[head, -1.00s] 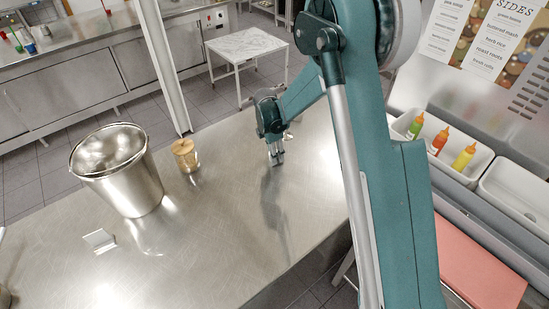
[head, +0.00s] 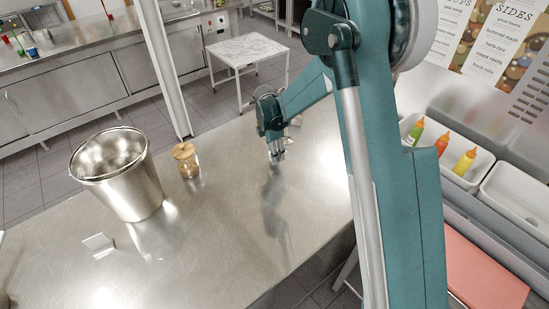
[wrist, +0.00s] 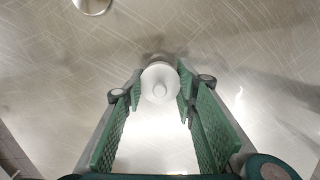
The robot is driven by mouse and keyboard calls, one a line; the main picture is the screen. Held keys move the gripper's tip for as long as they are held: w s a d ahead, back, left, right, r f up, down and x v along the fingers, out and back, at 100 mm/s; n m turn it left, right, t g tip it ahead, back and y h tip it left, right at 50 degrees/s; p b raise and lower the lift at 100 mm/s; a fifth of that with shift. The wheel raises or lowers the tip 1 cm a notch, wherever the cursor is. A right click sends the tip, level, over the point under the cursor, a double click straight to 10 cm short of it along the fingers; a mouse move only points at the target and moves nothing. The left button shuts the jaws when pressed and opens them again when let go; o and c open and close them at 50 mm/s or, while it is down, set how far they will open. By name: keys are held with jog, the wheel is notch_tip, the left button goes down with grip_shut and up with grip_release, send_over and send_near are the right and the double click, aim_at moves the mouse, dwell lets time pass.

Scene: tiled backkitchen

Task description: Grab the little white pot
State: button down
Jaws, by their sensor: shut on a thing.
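The little white pot (wrist: 160,84) shows in the wrist view as a round, pale shape with a knob in its middle, seen from above. It sits between the tips of my gripper's two green, textured fingers, which are shut on it. In the head view my gripper (head: 277,152) points down over the far part of the steel table, to the right of the wooden-lidded jar. The pot cannot be made out clearly there. The height of the pot above the table is hard to judge.
A large steel bucket (head: 122,180) and a wooden-lidded jar (head: 186,160) stand left of my gripper on the steel table (head: 215,235). A small flat plate (head: 98,244) lies near the front left. Sauce bottles (head: 464,162) stand in a white bin at right.

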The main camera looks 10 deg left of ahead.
jog(key=shift+r, duration=3.5)
